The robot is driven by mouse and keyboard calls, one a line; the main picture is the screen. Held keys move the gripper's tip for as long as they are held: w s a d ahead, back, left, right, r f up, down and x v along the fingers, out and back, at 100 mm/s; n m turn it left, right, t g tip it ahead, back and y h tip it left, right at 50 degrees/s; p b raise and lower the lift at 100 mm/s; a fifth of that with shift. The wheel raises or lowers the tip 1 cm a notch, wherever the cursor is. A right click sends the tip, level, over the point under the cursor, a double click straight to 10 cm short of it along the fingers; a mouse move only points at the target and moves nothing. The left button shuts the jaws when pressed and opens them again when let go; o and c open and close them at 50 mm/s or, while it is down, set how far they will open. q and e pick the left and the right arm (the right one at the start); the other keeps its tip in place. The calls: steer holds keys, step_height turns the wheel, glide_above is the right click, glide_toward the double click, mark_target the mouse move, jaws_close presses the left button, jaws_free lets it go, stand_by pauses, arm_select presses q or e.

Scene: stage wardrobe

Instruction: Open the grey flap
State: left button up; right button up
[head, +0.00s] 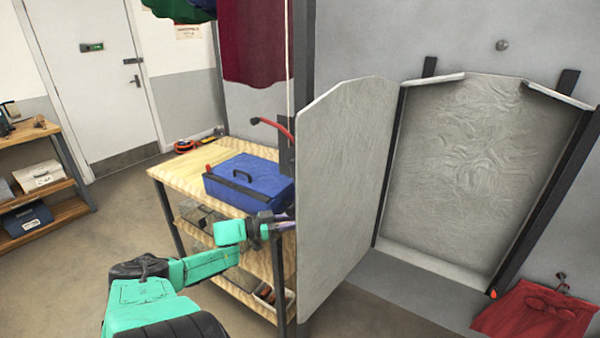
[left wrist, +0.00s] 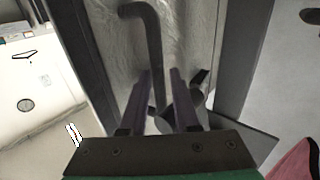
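The grey flap (head: 343,165) is a tall crinkled panel in the head view. It stands swung out to the left from the recess (head: 470,150), which is exposed. My left gripper (head: 284,222) is at the lower left edge of the flap, its fingertips partly hidden there. In the left wrist view my left gripper (left wrist: 160,80) has its purple fingers apart. A dark bent bar (left wrist: 146,40) runs down between them in the picture; contact is not clear. My right gripper is in no view.
A wooden shelf unit (head: 185,172) with a blue case (head: 248,180) stands left of the flap, close behind my left forearm. A red cloth (head: 530,312) is at the lower right. Open floor (head: 95,260) lies at the left.

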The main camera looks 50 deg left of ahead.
arm_select(q)
steer(key=v, duration=1.4)
steer(key=shift+s+a, duration=0.2)
steer(key=s+d+f+n+g+y, duration=0.1)
steer(key=s+f+n+g+y, duration=0.3)
steer(key=f, duration=1.1)
steer(key=s+d+f+n+g+y, duration=0.15)
steer(key=s+f+y, duration=0.4)
steer(key=f, duration=1.05)
steer(key=s+d+f+m+g, duration=0.1)
steer(key=s+d+f+g, duration=0.2)
steer(key=d+f, duration=0.3)
steer(key=s+d+f+m+g+h, duration=0.1)
steer(key=s+d+f+g, duration=0.2)
steer(key=d+f, duration=0.4)
steer(key=s+d+f+m+g+h, duration=0.1)
steer(key=s+d+f+g, duration=0.3)
steer(key=d, duration=1.1)
step_height(320, 180, down, 2)
steer(key=shift+s+f, duration=0.15)
steer(key=shift+s, duration=0.3)
steer(key=shift+h, duration=0.25)
